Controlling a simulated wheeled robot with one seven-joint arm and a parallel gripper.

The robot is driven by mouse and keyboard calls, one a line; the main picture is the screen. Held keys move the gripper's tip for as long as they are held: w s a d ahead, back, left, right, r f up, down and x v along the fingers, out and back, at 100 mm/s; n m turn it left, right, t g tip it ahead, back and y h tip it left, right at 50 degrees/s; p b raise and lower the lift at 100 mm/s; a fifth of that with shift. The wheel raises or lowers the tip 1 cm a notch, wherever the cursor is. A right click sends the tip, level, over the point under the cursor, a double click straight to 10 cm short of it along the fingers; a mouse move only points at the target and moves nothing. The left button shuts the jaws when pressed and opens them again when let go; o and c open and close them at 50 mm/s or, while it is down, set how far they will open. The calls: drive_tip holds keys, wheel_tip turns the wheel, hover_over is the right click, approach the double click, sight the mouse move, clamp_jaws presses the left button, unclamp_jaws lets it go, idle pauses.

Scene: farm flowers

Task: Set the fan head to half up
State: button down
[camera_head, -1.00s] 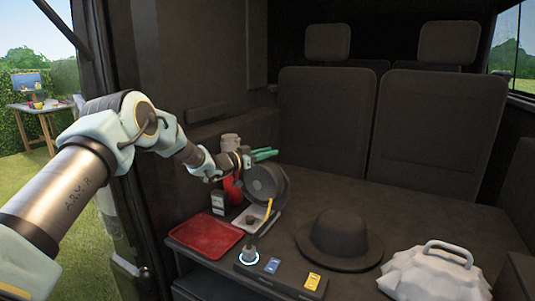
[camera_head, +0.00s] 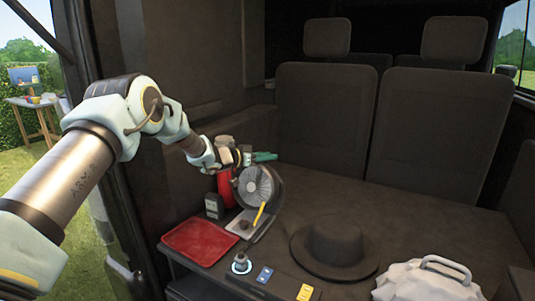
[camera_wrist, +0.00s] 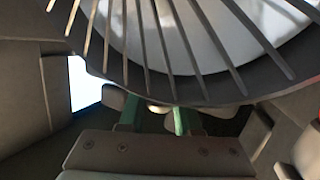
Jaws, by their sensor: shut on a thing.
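The fan head (camera_head: 255,186) is round and dark with a pale grille face, and it stands on the van's dark load floor. Its face is turned toward the camera and tilted somewhat upward. My gripper (camera_head: 262,157) has green fingers and is at the top rim of the fan head, shut on it. In the wrist view the fan grille (camera_wrist: 180,50) fills the upper part, with my green fingertips (camera_wrist: 155,118) just below its rim. The exact contact is hidden by the rim.
A red tray (camera_head: 200,241), a dark box (camera_head: 213,206) and a red bottle (camera_head: 226,184) stand near the fan. A black hat (camera_head: 332,247) and a white bag (camera_head: 425,281) lie to the right. A dark panel (camera_head: 268,281) with coloured switches is in front.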

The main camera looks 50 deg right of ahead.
drive_tip(key=shift+a+f, duration=0.1)
drive_tip(key=shift+f, duration=0.25)
drive_tip(key=c, duration=1)
unclamp_jaws()
drive_tip(key=o, duration=0.4)
drive_tip(key=shift+r, duration=0.15)
drive_tip(key=b+v, duration=0.2)
drive_tip(key=v, duration=0.8)
drive_tip(key=shift+a+b, duration=0.35)
drive_tip(key=shift+b, duration=0.05)
